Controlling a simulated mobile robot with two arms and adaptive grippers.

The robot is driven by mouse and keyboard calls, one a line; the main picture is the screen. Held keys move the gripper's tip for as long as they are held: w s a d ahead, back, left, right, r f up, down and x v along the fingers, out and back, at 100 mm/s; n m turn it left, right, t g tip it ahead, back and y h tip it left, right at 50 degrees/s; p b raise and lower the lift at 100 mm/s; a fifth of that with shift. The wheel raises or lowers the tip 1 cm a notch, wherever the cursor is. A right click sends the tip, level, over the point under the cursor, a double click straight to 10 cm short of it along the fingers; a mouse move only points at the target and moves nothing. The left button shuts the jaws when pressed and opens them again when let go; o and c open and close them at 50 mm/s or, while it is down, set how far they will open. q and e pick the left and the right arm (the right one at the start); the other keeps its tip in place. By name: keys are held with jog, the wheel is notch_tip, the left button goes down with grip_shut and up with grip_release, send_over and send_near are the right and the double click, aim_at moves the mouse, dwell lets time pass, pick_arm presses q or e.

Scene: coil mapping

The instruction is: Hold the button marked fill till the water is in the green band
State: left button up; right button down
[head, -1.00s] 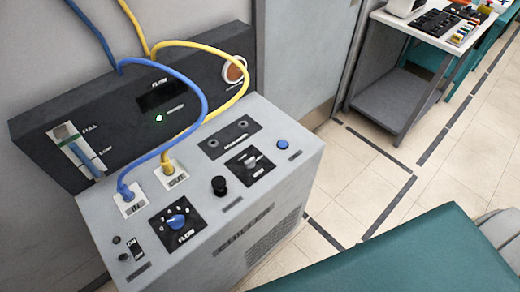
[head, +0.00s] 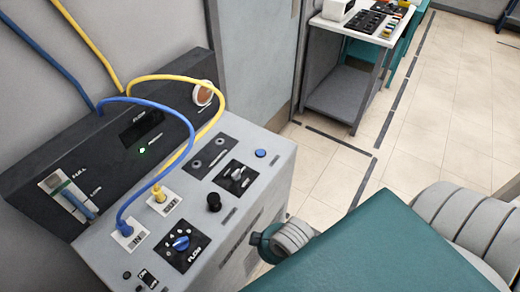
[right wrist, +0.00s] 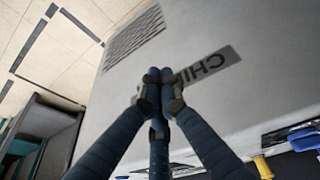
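The grey chiller cabinet (head: 235,205) stands at the left in the head view. Its water gauge (head: 68,196) has a blue column, a small green band near its top and FULL and LOW marks. The blue column's top appears just below the green. A round blue button (head: 261,153) sits at the top panel's far right corner; its label is too small to read. My right gripper (right wrist: 160,76) is shut and empty in the right wrist view, in front of the cabinet's lettered side. My left gripper is not in view.
A blue cable (head: 165,112) and a yellow cable (head: 207,124) arch over the panel. The panel also holds a blue flow knob (head: 181,243), a black knob (head: 214,202) and a selector (head: 237,175). A side table (head: 352,92) stands behind, beyond open floor.

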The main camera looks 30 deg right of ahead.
jog(key=w+r+n+t, duration=0.1)
jog(key=w+r+n, duration=0.1)
jog(key=w+r, duration=0.1)
jog(key=w+d+r+n+t, duration=0.1)
jog(key=w+r+n, duration=0.1)
jog(key=w+r, duration=0.2)
jog(key=w+r+n+y+p, duration=0.1)
jog(key=w+r+n, duration=0.1)
jog(key=w+r, duration=0.2)
jog(key=shift+w+d+t, duration=0.15)
jog(key=shift+w+t, duration=0.05)
jog(key=shift+w, duration=0.3)
jog(key=shift+w+d+t, duration=0.15)
jog(key=shift+w+t, duration=0.05)
jog(key=shift+w, duration=0.25)
jog(key=w+d+r+n, duration=0.1)
jog(key=w+d, duration=0.1)
jog(key=w, duration=0.1)
jog(key=w+d+r+n+t, duration=0.1)
jog(key=w+d, duration=0.2)
jog(key=w+d+r+n, duration=0.1)
jog(key=w+d, duration=0.1)
jog(key=w, duration=0.1)
jog(key=shift+w+d+n, duration=0.2)
jog(key=shift+d+n, duration=0.1)
notch_tip(320, 180, up, 5)
jog(key=n+t+h, duration=0.1)
jog(key=t, duration=0.1)
send_over(263, 153)
jog(key=shift+a, duration=0.1)
